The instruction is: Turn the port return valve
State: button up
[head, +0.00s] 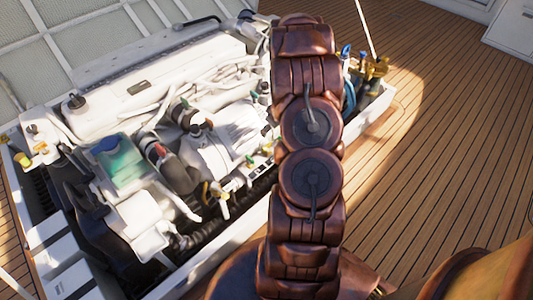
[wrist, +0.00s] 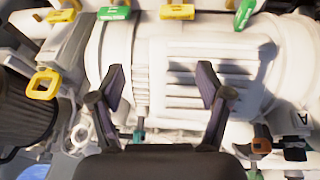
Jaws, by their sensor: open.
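In the wrist view my gripper (wrist: 162,80) is open and empty, its two dark fingers spread in front of a white ribbed cylindrical engine part (wrist: 185,68). Several small coloured handles or tags surround it: a yellow one (wrist: 43,84) at left, a green one (wrist: 115,13), a yellow one (wrist: 176,12) and another green one (wrist: 244,14) along the top. An orange one (wrist: 261,145) sits at lower right. I cannot tell which belongs to the port return valve. No finger visibly touches a handle. In the head view my arm hides the gripper.
The head view shows the white engine (head: 165,75) in the open hatch, with a green tank (head: 120,160). Brass and blue fittings (head: 375,68) stand at the right end. The hatch rim (head: 225,240) borders open wooden deck (head: 440,130).

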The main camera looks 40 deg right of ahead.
jog(key=y, duration=0.1)
send_near(267, 146)
jog(key=x, duration=0.2)
jog(key=b+x, duration=0.4)
jog(key=x, duration=0.4)
jog(key=shift+w+d+f, duration=0.1)
jog(key=shift+w+f, duration=0.05)
jog(key=shift+f, duration=0.2)
jog(key=c, duration=1.2)
jog(key=shift+o, duration=0.2)
jog(key=shift+r+p, duration=0.2)
jog(key=shift+p, duration=0.15)
